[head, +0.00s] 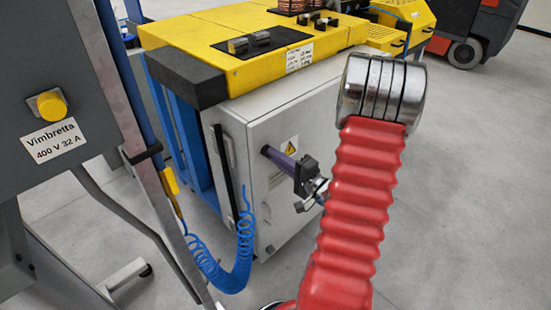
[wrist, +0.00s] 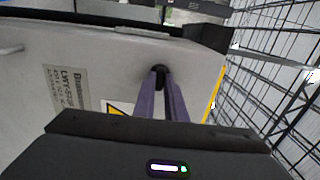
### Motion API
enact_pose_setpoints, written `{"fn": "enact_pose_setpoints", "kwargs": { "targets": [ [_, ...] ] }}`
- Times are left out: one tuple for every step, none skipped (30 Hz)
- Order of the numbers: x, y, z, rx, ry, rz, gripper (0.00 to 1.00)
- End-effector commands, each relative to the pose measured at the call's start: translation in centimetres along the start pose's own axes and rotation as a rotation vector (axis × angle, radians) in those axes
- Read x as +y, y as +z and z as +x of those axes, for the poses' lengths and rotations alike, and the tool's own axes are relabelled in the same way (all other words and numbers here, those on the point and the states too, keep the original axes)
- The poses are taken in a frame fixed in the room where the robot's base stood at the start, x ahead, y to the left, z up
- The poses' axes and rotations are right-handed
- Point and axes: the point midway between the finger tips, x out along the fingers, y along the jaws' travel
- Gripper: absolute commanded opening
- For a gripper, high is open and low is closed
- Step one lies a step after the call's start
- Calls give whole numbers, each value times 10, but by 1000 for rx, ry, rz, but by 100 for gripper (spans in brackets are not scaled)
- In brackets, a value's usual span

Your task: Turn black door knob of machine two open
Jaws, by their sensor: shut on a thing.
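The black door knob (wrist: 160,71) shows in the wrist view as a small dark piece on the pale door, between the tips of the two purple fingers. My gripper (wrist: 160,82) is shut on it. In the head view my gripper (head: 266,151) reaches the door (head: 262,205) of the grey cabinet with its purple fingers, left of a yellow warning label. The knob is mostly hidden there by the fingertips. The door looks closed, flush with the cabinet. The knob's turn angle cannot be told.
The cabinet has a yellow top (head: 230,45) with a black corner block (head: 185,78). A coiled blue hose (head: 236,272) hangs at its left. A grey "Vimbretta" panel (head: 50,130) stands at the near left. The floor (head: 470,180) at the right is clear.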

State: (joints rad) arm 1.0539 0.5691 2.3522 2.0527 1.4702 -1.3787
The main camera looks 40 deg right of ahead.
Motion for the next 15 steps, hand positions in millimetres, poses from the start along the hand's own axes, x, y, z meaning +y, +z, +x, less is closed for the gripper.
{"fn": "enact_pose_setpoints", "kwargs": {
  "targets": [
    [2, 3, 0, -3, 5, 4, 0],
    [2, 2, 0, -3, 5, 5, 0],
    [2, 2, 0, -4, 5, 6, 0],
    [2, 2, 0, -5, 6, 8, 0],
    [2, 1, 0, -5, 6, 10, 0],
    [3, 1, 0, -5, 6, 15, 0],
    [3, 1, 0, -6, 6, 19, 0],
    [3, 1, 0, -6, 7, 24, 0],
    [3, 1, 0, -6, 7, 34, 0],
    [3, 1, 0, -5, 7, 42, 0],
    [3, 1, 0, -5, 7, 51, 0],
    [3, 1, 0, -5, 8, 66, 0],
    [3, 1, 0, -5, 8, 78, 0],
    [3, 1, 0, -5, 8, 92, 0],
    [3, 1, 0, -5, 8, 113, 0]
  ]
}}
